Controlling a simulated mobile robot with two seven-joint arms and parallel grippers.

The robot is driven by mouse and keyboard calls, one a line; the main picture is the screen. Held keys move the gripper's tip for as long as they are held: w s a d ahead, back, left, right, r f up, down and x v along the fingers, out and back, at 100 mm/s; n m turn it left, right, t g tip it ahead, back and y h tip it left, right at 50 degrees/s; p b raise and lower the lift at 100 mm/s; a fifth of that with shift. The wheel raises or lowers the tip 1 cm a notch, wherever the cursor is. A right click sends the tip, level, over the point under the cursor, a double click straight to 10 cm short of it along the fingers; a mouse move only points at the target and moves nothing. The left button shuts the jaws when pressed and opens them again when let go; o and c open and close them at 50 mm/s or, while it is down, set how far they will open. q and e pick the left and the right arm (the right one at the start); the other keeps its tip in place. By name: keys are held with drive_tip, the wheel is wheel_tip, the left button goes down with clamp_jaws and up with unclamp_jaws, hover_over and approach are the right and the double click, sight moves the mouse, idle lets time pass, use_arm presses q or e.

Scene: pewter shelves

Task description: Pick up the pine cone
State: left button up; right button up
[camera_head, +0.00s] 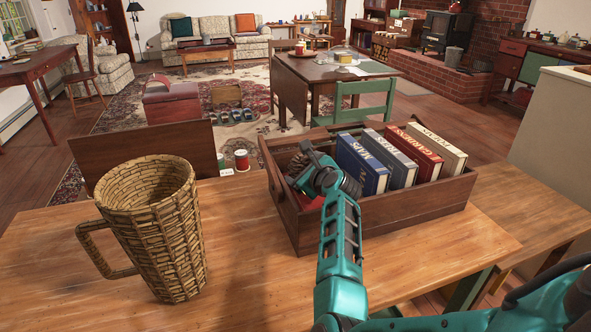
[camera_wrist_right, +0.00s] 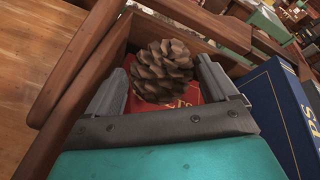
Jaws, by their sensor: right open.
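The brown pine cone (camera_wrist_right: 162,66) shows in the right wrist view, resting on a red item with pale lettering (camera_wrist_right: 180,100) inside the wooden carrier (camera_head: 440,204). My right gripper (camera_wrist_right: 160,82) is open, its two grey fingers on either side of the cone's lower part. I cannot tell whether the fingers touch it. In the head view my right arm reaches down into the left end of the carrier and mostly hides the cone. My left gripper is in neither view.
Several upright books (camera_head: 362,166) fill the carrier's right part, close to my right gripper. A tall wicker mug (camera_head: 160,235) stands left of the carrier on the wooden table (camera_head: 245,290). The carrier's walls surround the gripper. Bare tabletop lies between mug and carrier.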

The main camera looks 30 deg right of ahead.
drive_tip(key=shift+s+r, duration=0.1)
drive_tip(key=shift+s, duration=0.05)
drive_tip(key=shift+c, duration=0.6)
drive_tip(key=c, duration=0.7)
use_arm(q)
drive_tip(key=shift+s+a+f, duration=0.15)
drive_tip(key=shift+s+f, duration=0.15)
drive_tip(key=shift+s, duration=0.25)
